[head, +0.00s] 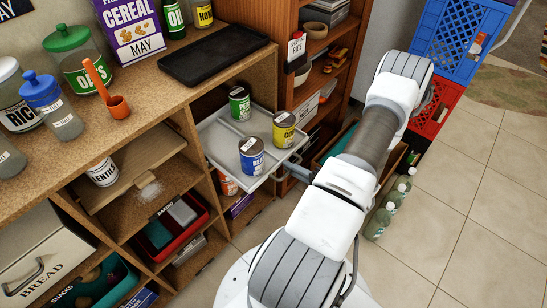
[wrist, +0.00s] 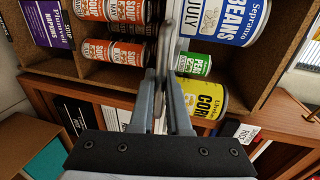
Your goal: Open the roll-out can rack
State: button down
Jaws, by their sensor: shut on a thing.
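The roll-out can rack (head: 222,143) is a pale grey tray that juts out of the shelf unit. It carries a green peas can (head: 240,104), a yellow corn can (head: 283,130) and a blue-and-white beans can (head: 252,156), all upright. My gripper (head: 292,168) is at the rack's front edge, shut on its handle. In the wrist view the closed fingers (wrist: 163,80) meet at the rack's front, between the beans and corn cans and the orange soup cans (wrist: 112,50). The fingers hide most of the handle.
A black tray (head: 215,52) lies on the counter above. A tall brown bookcase (head: 287,50) stands right beside the rack. Green bottles (head: 380,220) stand on the floor by my arm, with blue (head: 455,40) and red (head: 433,108) crates behind. The tiled floor at right is clear.

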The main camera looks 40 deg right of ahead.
jog(key=f+b+v, duration=0.1)
jog(key=v, duration=0.6)
jog(key=shift+s+f, duration=0.2)
jog(key=shift+s, duration=0.05)
jog(key=c, duration=0.9)
grip_release()
jog(key=p+v, duration=0.2)
jog(key=v, duration=1.5)
jog(key=shift+s, duration=0.2)
jog(key=shift+a, duration=0.1)
